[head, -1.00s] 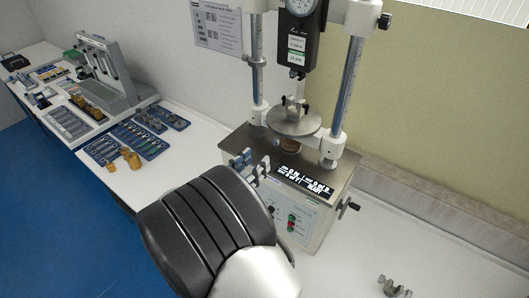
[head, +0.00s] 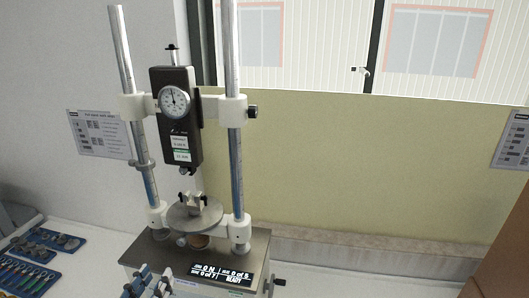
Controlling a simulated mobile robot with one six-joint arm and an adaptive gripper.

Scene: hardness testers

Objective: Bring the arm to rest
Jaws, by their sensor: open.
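My gripper (head: 149,284) shows only at the bottom edge of the head view, with its grey-blue finger parts apart and nothing seen between them. It is in front of the tester's base (head: 228,255), near its left front. Most of my arm is out of the picture. The hardness tester stands upright with two posts, a black dial gauge unit (head: 178,125) and a round plate (head: 194,215). A small metal clamp-like piece (head: 194,201) sits on the plate. The display (head: 221,273) is lit and reads READY.
Blue trays of small parts (head: 40,250) lie on the white bench at the lower left. Bare bench (head: 340,284) shows right of the tester. A yellow-green wall panel (head: 370,170) and windows are behind. A brown upright surface (head: 505,255) stands at the right edge.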

